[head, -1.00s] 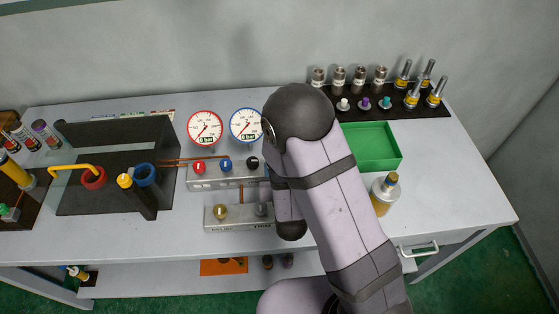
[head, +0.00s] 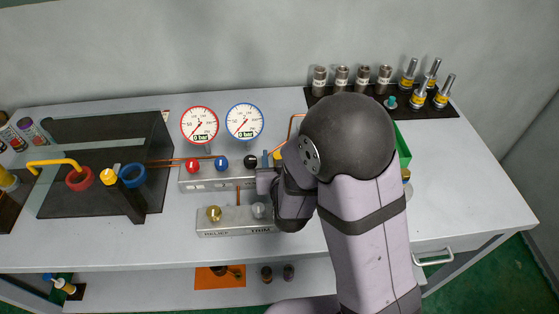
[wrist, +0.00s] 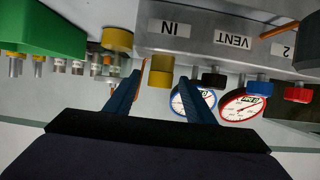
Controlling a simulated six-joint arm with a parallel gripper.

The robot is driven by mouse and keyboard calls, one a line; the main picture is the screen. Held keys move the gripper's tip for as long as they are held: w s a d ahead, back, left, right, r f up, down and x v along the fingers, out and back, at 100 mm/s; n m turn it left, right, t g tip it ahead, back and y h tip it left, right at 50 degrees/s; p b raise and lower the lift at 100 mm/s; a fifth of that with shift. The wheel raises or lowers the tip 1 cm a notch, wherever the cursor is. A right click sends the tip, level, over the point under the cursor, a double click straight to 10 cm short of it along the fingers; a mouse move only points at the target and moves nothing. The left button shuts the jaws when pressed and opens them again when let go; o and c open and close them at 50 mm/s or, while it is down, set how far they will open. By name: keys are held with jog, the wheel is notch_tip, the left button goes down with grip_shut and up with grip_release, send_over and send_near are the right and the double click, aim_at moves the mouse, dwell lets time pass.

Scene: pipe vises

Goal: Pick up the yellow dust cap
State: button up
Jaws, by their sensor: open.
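A yellow dust cap (wrist: 160,72) sits at the block end labelled IN in the wrist view, apparently on a port there. A small bit of yellow beside my gripper in the head view (head: 277,153) appears to be the same cap. My gripper (wrist: 159,82) is open, its two blue fingers on either side of the cap in the wrist view. I cannot tell whether they touch it. In the head view my gripper is by the right end of the grey valve block (head: 207,180), largely hidden by my arm.
Red and blue gauges (head: 199,125) (head: 243,121) stand behind the block. A RELIEF/TRIM block (head: 228,229) lies in front. A green tray (head: 403,150) is partly hidden behind my arm. Another yellow-topped thing (wrist: 117,39) is near the fingers in the wrist view.

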jog(key=shift+w+f, duration=0.1)
jog(key=shift+w, duration=0.2)
jog(key=c, duration=1.1)
jog(key=shift+c, duration=0.2)
jog(key=shift+r+p, duration=0.4)
jog(key=shift+r, duration=4.6)
